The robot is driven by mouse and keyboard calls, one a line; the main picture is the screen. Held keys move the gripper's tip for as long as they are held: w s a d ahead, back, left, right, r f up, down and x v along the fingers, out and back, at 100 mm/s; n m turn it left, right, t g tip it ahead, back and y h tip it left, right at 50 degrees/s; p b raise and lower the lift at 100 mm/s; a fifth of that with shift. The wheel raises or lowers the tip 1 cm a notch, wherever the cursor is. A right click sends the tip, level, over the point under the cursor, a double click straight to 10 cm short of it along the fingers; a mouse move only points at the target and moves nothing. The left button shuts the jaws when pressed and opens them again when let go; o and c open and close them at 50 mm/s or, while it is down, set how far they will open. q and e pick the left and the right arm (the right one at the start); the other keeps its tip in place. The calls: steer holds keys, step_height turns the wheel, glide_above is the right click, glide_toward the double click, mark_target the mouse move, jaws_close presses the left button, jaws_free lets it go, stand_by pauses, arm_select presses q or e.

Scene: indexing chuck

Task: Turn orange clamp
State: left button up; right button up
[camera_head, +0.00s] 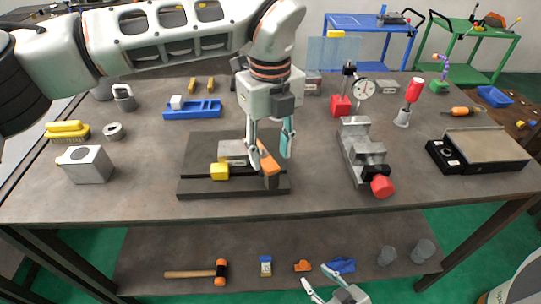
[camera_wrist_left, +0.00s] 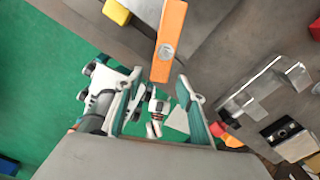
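The orange clamp (camera_head: 268,158) is a bar on a dark fixture plate (camera_head: 200,185), beside a grey block (camera_head: 232,149) and a yellow block (camera_head: 220,171). My left gripper (camera_head: 270,160) points down over the clamp, its fingers spread to either side of it. In the left wrist view the clamp (camera_wrist_left: 169,35) reaches down toward the gap between the open fingers (camera_wrist_left: 155,100); I see no clear contact. My right gripper (camera_head: 317,276) is low at the bottom edge of the head view, in front of the bench, with its fingers apart and nothing between them.
A grey vise with a red knob (camera_head: 381,186) stands right of the plate. A dial gauge (camera_head: 363,89) is behind it. A blue tray (camera_head: 193,110) lies behind the plate, and a grey block (camera_head: 86,165) is at the left. The bench front between plate and vise is clear.

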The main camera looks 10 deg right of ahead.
arm_select(q)
step_height(320, 180, up, 10)
stand_by(0.3)
steer(key=shift+f, duration=0.1)
